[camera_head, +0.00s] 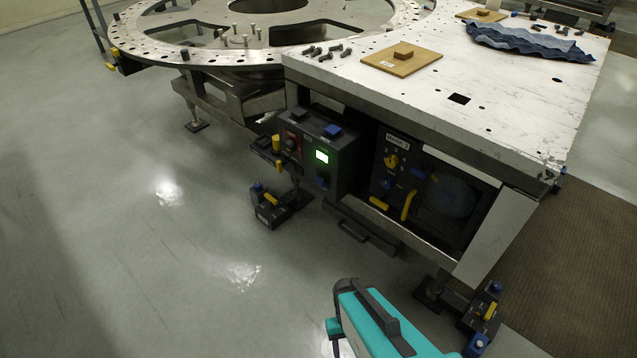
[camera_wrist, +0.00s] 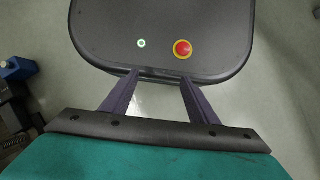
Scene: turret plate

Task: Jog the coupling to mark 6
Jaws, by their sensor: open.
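A dark round disc (camera_head: 450,196), possibly the coupling, sits in a recessed bay under the white table. I cannot read any mark numbers on it. Further left is a control box (camera_head: 338,172) with a lit green screen (camera_head: 322,156) and a blue button (camera_head: 333,131) on top. My gripper (camera_wrist: 160,78) is open and empty in the wrist view, its two fingers apart. My teal arm end shows low in the head view, away from the controls.
A large perforated ring plate (camera_head: 150,45) stands at the back left. The white tabletop (camera_head: 510,95) holds bolts (camera_head: 325,52), a wooden board (camera_head: 402,58) and a blue cloth (camera_head: 525,42). Dark feet blocks (camera_head: 270,208) stand on the floor. Floor at left is clear.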

